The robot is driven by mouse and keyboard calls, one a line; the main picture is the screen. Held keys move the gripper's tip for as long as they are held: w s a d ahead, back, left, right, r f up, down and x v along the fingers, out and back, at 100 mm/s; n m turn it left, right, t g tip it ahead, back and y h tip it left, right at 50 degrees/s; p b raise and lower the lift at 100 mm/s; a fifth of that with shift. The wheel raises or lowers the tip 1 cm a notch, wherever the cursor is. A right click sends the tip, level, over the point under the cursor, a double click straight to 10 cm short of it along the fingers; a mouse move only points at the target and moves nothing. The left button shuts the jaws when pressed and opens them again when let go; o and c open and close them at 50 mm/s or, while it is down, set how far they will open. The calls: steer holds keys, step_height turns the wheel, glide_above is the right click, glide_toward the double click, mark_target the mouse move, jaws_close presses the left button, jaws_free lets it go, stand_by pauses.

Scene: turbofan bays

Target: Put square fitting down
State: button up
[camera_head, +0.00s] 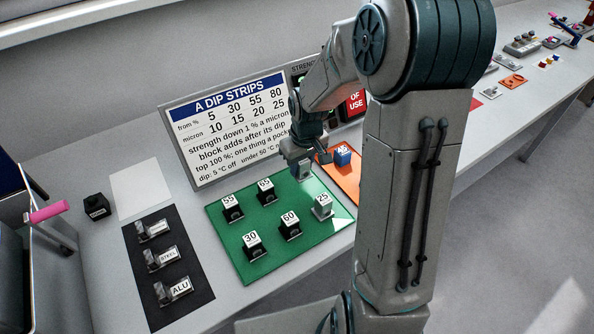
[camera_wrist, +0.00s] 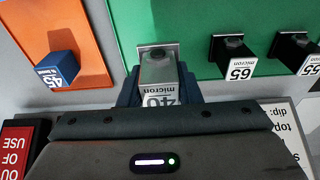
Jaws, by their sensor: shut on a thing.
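My gripper (camera_wrist: 160,90) is shut on a grey metallic block with a light square plate, the square fitting (camera_wrist: 158,66), whose label reads 40 micron upside down in the wrist view. In the head view my gripper (camera_head: 302,160) and the square fitting (camera_head: 304,174) are at the far edge of the green mat (camera_head: 274,205). In the wrist view the fitting's square plate overlaps the mat's edge. I cannot tell whether it touches the mat or hangs just above it.
Black blocks marked 55, 65 (camera_head: 265,190), 30 (camera_head: 251,245) and one more, plus a grey 25 block (camera_head: 322,206), stand on the mat. A blue 45 block (camera_head: 343,155) is on an orange mat (camera_wrist: 50,30). A dip-strips sign (camera_head: 228,130) stands behind. A black tray (camera_head: 168,272) is left.

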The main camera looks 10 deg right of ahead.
steer(key=shift+w+a+f, duration=0.25)
steer(key=shift+w+f, duration=0.35)
steer(key=shift+w, duration=0.35)
steer(key=shift+f+p, duration=0.4)
steer(key=shift+f, duration=1.55)
steer(key=shift+f, duration=0.1)
steer(key=shift+f, duration=0.15)
steer(key=o, duration=1.1)
steer(key=shift+o, duration=0.2)
steer(key=shift+r, duration=0.2)
